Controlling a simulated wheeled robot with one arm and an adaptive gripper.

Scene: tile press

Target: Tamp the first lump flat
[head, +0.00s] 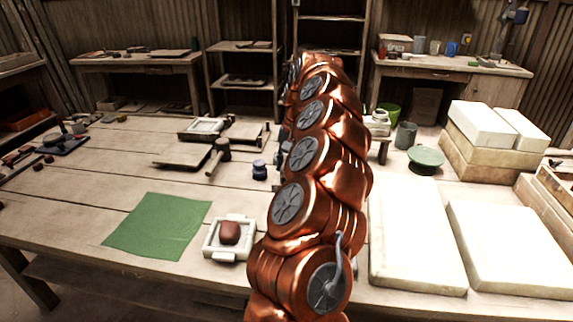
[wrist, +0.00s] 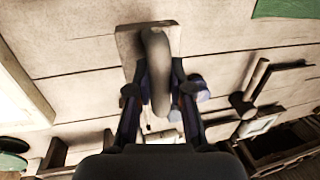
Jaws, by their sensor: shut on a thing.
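A reddish-brown lump (head: 230,232) sits inside a white square mould frame (head: 212,250) near the table's front edge. My gripper (wrist: 157,92) is shut on a grey rounded handle, part of a tamper (wrist: 157,65) with a flat pale rectangular plate. The tamper is over bare table boards in the wrist view; whether it touches them I cannot tell. In the head view my copper arm hides the gripper and the tamper. The lump and the frame are not visible in the wrist view.
A green cloth (head: 160,225) lies left of the frame. Bare boards surround the cloth.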

